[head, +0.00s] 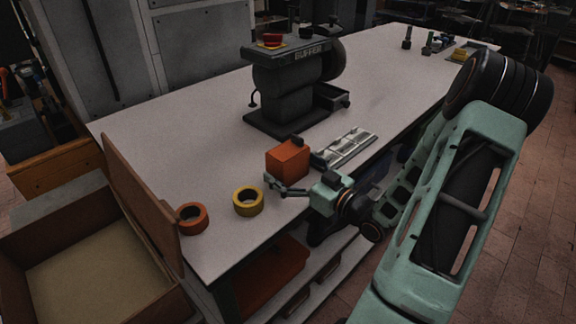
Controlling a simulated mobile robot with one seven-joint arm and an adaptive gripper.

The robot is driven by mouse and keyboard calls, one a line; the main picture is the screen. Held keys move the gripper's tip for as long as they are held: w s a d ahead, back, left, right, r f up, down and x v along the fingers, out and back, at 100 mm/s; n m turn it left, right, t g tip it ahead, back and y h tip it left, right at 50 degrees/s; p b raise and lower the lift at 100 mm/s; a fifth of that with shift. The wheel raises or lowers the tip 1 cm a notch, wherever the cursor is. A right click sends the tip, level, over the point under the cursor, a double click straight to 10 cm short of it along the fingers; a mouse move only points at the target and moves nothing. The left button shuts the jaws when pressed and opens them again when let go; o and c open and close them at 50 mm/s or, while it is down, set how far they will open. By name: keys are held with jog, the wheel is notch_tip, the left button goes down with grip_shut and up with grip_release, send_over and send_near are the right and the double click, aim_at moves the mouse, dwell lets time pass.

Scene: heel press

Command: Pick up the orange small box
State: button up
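The orange small box (287,160) stands upright on the white table near its front edge, in the middle of the head view. My gripper (301,181) is low at the table's front edge, just to the right and in front of the box. Its fingers are spread apart. One finger reaches left past the lower front of the box, and the other is at the box's right side. The near finger hides a little of the box's base. I cannot tell whether either finger touches the box.
A yellow tape roll (248,201) and an orange tape roll (192,218) lie left of the box. A metal tray-like piece (345,147) lies close on its right. The buffer machine (290,85) stands behind. An open wooden crate (150,205) is at the left.

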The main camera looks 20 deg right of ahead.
jog(key=c, duration=1.2)
jog(key=shift+c, duration=0.2)
jog(key=shift+r, duration=0.1)
